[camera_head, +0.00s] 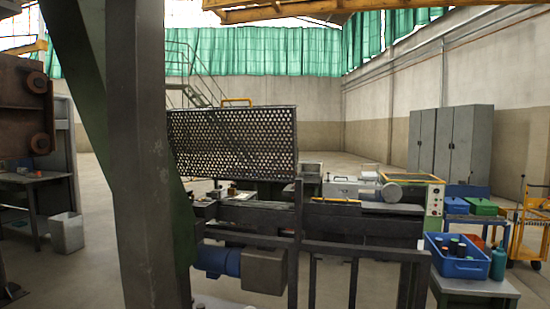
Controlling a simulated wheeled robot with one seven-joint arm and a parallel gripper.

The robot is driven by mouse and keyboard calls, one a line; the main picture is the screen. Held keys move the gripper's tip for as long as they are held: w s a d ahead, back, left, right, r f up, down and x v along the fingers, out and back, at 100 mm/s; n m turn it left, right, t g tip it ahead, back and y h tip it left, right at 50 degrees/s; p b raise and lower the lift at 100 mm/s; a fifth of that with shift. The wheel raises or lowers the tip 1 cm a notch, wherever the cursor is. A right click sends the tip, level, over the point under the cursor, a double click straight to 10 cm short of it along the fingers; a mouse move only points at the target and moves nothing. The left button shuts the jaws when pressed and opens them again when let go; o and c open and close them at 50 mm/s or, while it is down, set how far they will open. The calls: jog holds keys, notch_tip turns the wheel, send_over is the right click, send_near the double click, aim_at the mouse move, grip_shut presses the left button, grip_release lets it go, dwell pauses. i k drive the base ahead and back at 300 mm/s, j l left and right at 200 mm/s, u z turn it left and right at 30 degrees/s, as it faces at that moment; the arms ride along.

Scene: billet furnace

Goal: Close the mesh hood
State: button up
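The mesh hood (233,143) is a dark perforated metal panel with a frame. It stands raised above the left part of a long machine bed (365,222), in the middle of the view. A yellow bar (236,101) shows just above its top edge; I cannot tell whether it belongs to the hood. A thick dark post covers the area left of the hood, close to its left edge. My gripper is not in view.
The dark post (140,170) stands close in front. Dark railings (325,250) run before the machine. A blue crate (458,262) with bottles sits on a table at right. Grey cabinets (450,140) stand at the back, with open floor before them. A grey bin (67,233) is at left.

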aim_at(293, 126)
jog(key=i+z, duration=0.45)
jog(key=i, duration=0.75)
